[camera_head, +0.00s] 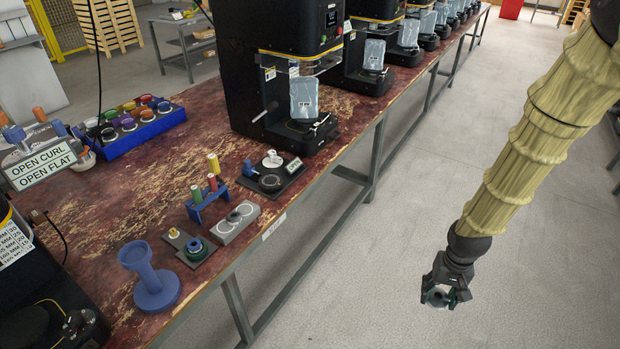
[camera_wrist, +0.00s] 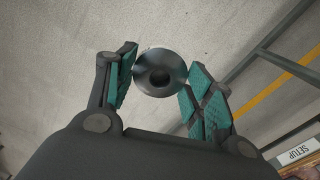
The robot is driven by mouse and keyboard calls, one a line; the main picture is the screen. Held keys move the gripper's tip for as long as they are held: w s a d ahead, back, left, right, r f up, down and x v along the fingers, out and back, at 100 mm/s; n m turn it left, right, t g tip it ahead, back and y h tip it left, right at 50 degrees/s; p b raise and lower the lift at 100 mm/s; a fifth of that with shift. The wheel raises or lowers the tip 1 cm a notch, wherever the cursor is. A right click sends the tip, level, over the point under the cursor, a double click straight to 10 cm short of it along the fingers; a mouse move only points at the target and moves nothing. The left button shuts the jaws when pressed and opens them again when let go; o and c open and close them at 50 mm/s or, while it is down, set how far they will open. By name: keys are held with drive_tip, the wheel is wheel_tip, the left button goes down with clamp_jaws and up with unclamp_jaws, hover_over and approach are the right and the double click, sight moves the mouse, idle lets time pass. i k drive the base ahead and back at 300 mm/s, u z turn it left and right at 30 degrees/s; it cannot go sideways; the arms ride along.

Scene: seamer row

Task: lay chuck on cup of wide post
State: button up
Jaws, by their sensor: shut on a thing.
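The chuck (camera_wrist: 160,73) is a round dark-grey metal disc with a dark hole in its middle. My gripper (camera_head: 443,296) is shut on it, and the teal finger pads stand on both sides of it in the wrist view (camera_wrist: 160,85). In the head view they hang over the open floor, to the right of the table and apart from it. The only cup-topped post I see is a blue post (camera_head: 153,276) with a flared cup and broad round base. It stands upright on the table's near part, far left of my gripper; its cup looks empty.
The brown worn table (camera_head: 110,227) runs away to the back right. Beside the post are a small plate with a ring (camera_head: 194,249), a grey block (camera_head: 238,222) and a blue rack (camera_head: 208,200). Black seamer machines (camera_head: 290,70) line the table. The aisle floor is clear.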

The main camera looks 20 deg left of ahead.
sight(134, 254)
drive_tip(key=z, duration=1.1)
drive_tip(key=i, duration=1.3)
drive_tip(key=u, duration=3.45)
